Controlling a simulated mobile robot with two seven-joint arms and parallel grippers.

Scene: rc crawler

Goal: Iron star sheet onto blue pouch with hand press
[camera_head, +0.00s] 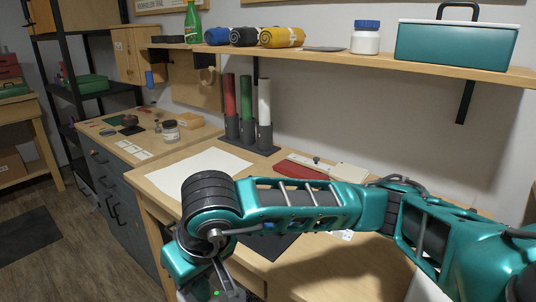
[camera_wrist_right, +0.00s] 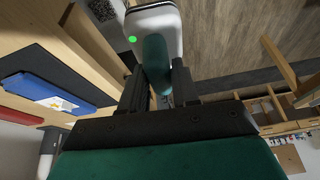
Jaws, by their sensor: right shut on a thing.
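My right gripper (camera_wrist_right: 156,82) is shut on the teal handle of the hand press (camera_wrist_right: 154,22). The press has a white body with a lit green light. In the head view my right arm reaches across to the left, with the press (camera_head: 216,293) at the bottom edge, mostly cut off. The blue pouch (camera_wrist_right: 24,86) lies to the left in the wrist view, apart from the press. A white sheet with a small yellow mark (camera_wrist_right: 62,103), apparently the star sheet, lies on it. In the head view my arm hides most of the pouch. My left gripper is not in view.
A dark mat (camera_wrist_right: 48,66) lies by the pouch on the wooden table. A white board (camera_head: 196,170), a red item (camera_head: 300,171) and a rack of coloured rolls (camera_head: 247,135) are behind my arm. A shelf (camera_head: 350,57) runs above. Open floor (camera_head: 90,245) is at left.

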